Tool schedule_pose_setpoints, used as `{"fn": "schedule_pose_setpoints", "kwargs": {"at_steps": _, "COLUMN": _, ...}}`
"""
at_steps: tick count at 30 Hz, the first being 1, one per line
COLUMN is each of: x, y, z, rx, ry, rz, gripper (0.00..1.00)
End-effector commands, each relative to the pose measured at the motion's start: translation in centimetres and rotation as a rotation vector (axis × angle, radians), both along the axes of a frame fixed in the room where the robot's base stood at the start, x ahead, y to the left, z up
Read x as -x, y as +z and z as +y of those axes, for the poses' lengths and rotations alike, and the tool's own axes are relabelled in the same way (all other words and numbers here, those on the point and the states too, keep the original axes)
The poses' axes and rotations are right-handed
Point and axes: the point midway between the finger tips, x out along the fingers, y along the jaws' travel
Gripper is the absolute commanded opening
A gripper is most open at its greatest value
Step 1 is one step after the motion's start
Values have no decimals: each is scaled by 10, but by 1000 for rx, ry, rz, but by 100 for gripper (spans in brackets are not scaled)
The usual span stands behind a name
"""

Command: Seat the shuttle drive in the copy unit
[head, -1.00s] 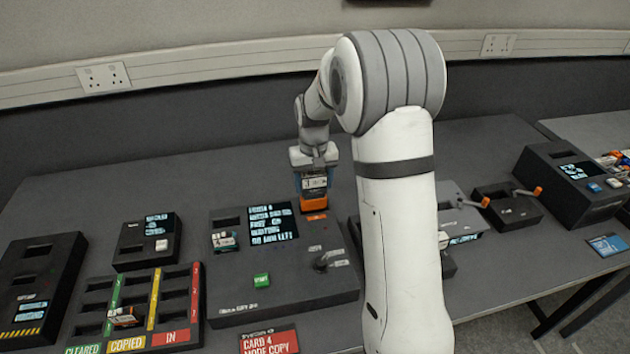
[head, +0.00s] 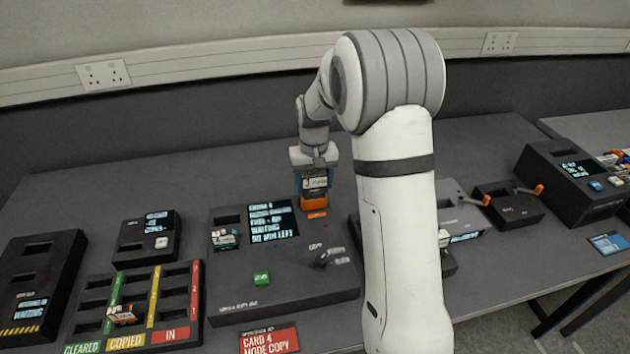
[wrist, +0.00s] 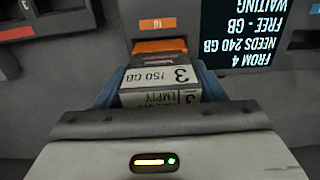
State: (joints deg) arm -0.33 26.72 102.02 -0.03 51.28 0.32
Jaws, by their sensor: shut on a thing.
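My gripper (head: 314,186) is shut on the shuttle drive, a box with a white label and an orange end (head: 313,202). In the wrist view the drive (wrist: 160,78) sits between the blue fingers, and its label reads 3, 150 GB, EMPTY. The copy unit (head: 290,290) is the wide dark box with a lit screen (head: 272,222) and a green button. The drive is at the unit's back right, beside the screen, with its orange end close to an orange label (wrist: 158,24). The slot there is hidden; I cannot tell how deep the drive sits.
A small card cartridge (head: 223,239) stands in the unit's left slot. A colour-striped rack (head: 140,305) and smaller dark units stand to the left. More units with orange-tipped levers (head: 507,205) stand to the right. The table behind the copy unit is clear.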

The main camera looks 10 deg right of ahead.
Motion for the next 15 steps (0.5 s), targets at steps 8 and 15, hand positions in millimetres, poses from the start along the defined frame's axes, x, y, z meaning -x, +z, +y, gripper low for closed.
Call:
{"fn": "schedule_pose_setpoints", "kwargs": {"at_steps": 8, "x": 0, "y": -1, "z": 0, "rx": 0, "ry": -1, "rz": -1, "gripper": 31}}
{"fn": "schedule_pose_setpoints", "kwargs": {"at_steps": 15, "x": 0, "y": -7, "z": -1, "rx": 0, "ry": -1, "rz": -1, "gripper": 31}}
